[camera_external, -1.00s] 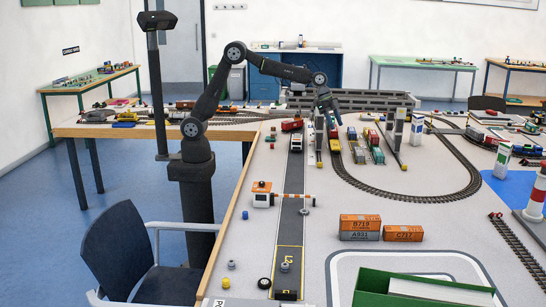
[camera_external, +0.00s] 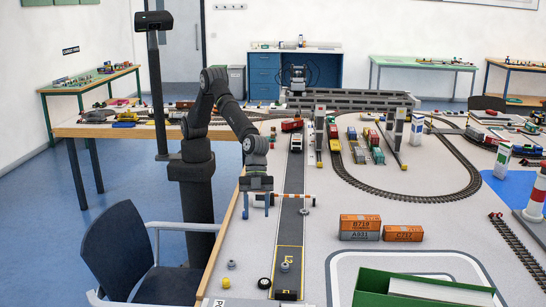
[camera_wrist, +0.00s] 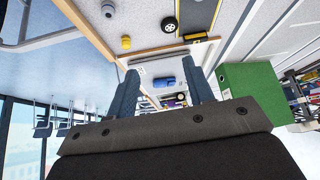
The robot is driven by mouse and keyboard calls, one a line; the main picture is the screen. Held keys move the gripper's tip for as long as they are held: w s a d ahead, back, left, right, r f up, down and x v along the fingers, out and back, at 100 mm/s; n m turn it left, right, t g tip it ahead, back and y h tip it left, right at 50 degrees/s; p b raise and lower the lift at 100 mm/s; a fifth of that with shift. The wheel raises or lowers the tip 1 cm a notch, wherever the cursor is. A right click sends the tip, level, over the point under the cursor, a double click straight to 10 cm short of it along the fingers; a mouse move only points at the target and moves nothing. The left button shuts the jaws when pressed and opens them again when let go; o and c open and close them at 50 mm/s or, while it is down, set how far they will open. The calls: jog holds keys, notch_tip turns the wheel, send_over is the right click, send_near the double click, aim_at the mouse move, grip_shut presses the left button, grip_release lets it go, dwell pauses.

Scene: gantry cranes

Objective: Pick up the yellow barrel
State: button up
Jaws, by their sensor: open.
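The yellow barrel (camera_external: 226,283) is small and stands close to the table's near left corner in the external view. In the wrist view the yellow barrel (camera_wrist: 126,42) shows above and left of my fingers, close to the table edge. My gripper (camera_external: 257,207) is over the left side of the table, well behind the barrel and apart from it. Its two fingers are spread with nothing held; they also show in the wrist view (camera_wrist: 162,70).
A second small barrel (camera_external: 231,265), grey in the wrist view (camera_wrist: 107,11), stands just behind the yellow one. A black tyre (camera_external: 264,283) lies to the right. A grey piece (camera_external: 285,266) stands on the road strip. A green box (camera_external: 370,285) is farther right.

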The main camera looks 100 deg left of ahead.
jog(key=s+d+f+m, duration=0.1)
jog(key=s+d+f, duration=0.1)
jog(key=s+d, duration=0.45)
send_near(226, 280)
jog(key=d+f, duration=0.2)
jog(key=shift+w+f+g, duration=0.15)
jog(key=shift+f+g, duration=0.25)
jog(key=shift+x, duration=2.5)
jog(key=shift+w+a+f, duration=0.1)
jog(key=shift+a, duration=0.1)
jog(key=shift+c, duration=0.5)
grip_shut()
